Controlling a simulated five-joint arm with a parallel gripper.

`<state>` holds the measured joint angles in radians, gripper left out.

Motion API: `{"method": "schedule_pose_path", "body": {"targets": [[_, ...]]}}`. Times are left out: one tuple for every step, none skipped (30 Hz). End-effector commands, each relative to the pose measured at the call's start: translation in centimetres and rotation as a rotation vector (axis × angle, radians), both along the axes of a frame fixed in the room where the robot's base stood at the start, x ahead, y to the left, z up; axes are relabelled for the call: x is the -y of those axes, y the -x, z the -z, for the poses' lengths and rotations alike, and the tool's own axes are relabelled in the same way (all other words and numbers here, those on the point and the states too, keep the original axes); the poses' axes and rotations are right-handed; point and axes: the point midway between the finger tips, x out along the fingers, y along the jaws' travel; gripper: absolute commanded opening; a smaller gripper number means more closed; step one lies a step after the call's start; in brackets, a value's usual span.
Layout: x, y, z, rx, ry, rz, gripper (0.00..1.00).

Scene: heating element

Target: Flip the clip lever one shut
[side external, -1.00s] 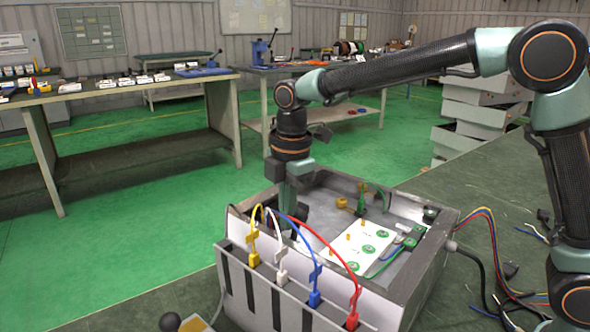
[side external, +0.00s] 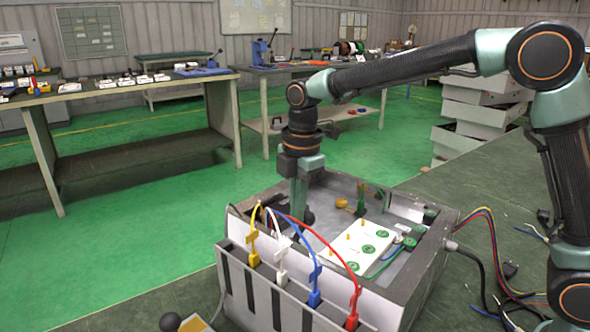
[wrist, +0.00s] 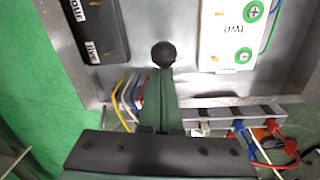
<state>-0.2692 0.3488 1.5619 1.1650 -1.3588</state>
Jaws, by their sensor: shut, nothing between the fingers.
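My gripper (side external: 299,200) points down into the grey metal box, near its left inner side. Its green fingers are shut with nothing between them; they also show in the wrist view (wrist: 162,85). A black ball knob (wrist: 163,54) sits right at the fingertips in the wrist view. It also shows just right of the fingertips in the side view (side external: 308,217). Whether the fingers touch it is unclear.
A white board (side external: 349,250) with green terminals lies in the box; its wrist-view label reads "two" upside down. A black module (wrist: 97,30) stands left of the knob. Yellow, white, blue and red leads (side external: 352,270) arch over the front wall. Loose cables lie on the right.

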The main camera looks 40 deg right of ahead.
Motion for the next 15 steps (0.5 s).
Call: {"method": "schedule_pose_path", "body": {"targets": [[0.3,-0.1,0.1,0.0,0.001,0.001,0.0],[0.4,-0.1,0.2,-0.001,0.001,0.001,0.0],[0.6,-0.2,0.2,-0.001,0.001,0.002,0.0],[0.8,-0.2,0.3,-0.001,0.001,0.002,0.0],[0.9,-0.2,0.3,-0.001,0.002,0.002,0.0],[1.0,-0.3,0.4,-0.001,0.002,0.002,0.0],[1.1,-0.3,0.4,-0.002,0.002,0.002,0.0],[1.2,-0.3,0.5,-0.002,0.002,0.002,0.0],[1.3,-0.3,0.5,-0.002,0.002,0.001,0.0],[1.4,-0.3,0.6,-0.002,0.002,0.001,0.0],[1.4,-0.4,0.6,-0.002,0.003,0.0,0.0],[1.5,-0.4,0.7,-0.003,0.003,0.0,0.0],[1.5,-0.4,0.7,-0.003,0.003,0.0,0.0],[1.6,-0.4,0.7,-0.003,0.003,0.0,0.0],[1.6,-0.4,0.7,-0.003,0.003,0.0,0.0]]}}
